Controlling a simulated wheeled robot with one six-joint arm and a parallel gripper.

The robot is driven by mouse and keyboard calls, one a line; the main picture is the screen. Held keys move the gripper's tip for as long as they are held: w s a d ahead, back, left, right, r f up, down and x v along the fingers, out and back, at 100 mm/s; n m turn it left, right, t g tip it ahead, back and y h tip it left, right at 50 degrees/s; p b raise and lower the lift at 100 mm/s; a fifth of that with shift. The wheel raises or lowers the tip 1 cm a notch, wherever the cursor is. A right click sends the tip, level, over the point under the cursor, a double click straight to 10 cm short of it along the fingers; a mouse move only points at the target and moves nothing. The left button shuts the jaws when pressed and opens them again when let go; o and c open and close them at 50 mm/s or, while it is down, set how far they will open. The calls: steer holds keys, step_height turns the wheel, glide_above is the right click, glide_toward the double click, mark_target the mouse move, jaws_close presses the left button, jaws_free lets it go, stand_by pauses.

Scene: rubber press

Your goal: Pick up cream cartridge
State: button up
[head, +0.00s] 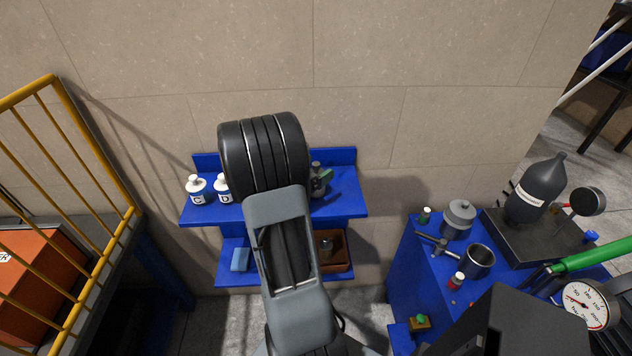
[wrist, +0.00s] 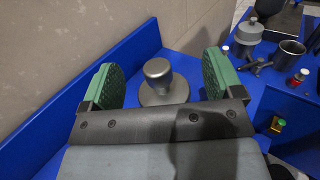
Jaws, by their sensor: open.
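I cannot make out anything that is clearly a cream cartridge. In the wrist view, my gripper (wrist: 160,76) is open, with its two green pads apart. Between and beyond them, a dark grey metal piece with a round knob (wrist: 158,82) stands upright on the blue shelf. The pads appear to be clear of it. In the head view, my arm hides most of the gripper and the middle of the upper blue shelf (head: 347,202). A grey piece (head: 316,178) shows partly at the right of the arm.
White bottles marked C (head: 196,190) and D (head: 222,188) stand on the upper shelf's left. A brown box (head: 343,262) sits on the lower shelf. The blue bench (head: 410,270) at right holds a metal cup (head: 480,262), a red jar (head: 456,281) and a dark bottle (head: 535,190). A yellow railing (head: 98,148) stands left.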

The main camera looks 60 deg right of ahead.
steer(key=shift+c, duration=0.4)
steer(key=c, duration=1.2)
steer(key=shift+r, duration=0.15)
steer(key=shift+c, duration=0.2)
steer(key=shift+r, duration=0.2)
steer(key=r, duration=0.3)
steer(key=shift+s+a+r, duration=0.2)
steer(key=shift+a+r, duration=0.05)
steer(key=shift+a, duration=0.1)
steer(key=s+a+r+b, duration=0.1)
steer(key=s+a+r, duration=0.6)
steer(key=a, duration=0.3)
steer(key=shift+s+a+r, duration=0.35)
steer(key=shift+s+r, duration=0.05)
steer(key=shift+r, duration=0.5)
